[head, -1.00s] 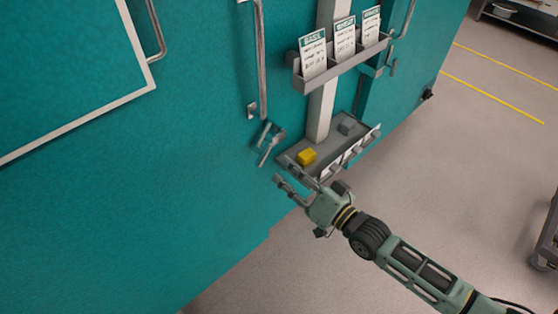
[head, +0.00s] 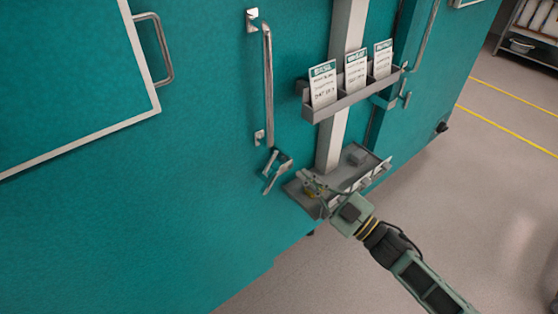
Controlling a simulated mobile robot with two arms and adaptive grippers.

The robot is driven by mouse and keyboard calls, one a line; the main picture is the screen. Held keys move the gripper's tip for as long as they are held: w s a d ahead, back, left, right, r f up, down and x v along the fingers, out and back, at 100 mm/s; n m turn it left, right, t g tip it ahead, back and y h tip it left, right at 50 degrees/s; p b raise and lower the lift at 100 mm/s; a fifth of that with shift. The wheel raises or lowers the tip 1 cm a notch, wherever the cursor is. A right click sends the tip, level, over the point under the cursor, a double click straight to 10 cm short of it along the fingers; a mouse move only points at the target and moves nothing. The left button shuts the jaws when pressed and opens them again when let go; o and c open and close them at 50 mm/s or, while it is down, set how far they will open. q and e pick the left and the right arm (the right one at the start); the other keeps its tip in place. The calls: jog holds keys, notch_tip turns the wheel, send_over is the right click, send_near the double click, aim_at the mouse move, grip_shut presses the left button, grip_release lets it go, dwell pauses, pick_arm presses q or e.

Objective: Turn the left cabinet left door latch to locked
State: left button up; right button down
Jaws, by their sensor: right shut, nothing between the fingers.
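A small grey door latch (head: 275,170) sits on the teal cabinet door (head: 170,210), below the long vertical door handle (head: 268,85). Its lever slants down and to the left. My right gripper (head: 309,183) is shut and empty, to the right of the latch and a little lower in the picture. The fingers look apart from the latch. My left gripper is out of view.
The grey tray (head: 341,180) juts out beside the latch, at the foot of a pale post (head: 343,60). A rack (head: 352,99) with printed cards is above it. Another latch (head: 405,97) is farther right. Floor at the right is open.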

jog(key=n+g+y, duration=0.1)
jog(key=n, duration=0.4)
jog(key=r+p, duration=0.2)
send_over(277, 170)
jog(key=shift+s+a+f+g, duration=0.1)
jog(key=shift+s+a+g, duration=0.1)
jog(key=shift+a+g, duration=0.25)
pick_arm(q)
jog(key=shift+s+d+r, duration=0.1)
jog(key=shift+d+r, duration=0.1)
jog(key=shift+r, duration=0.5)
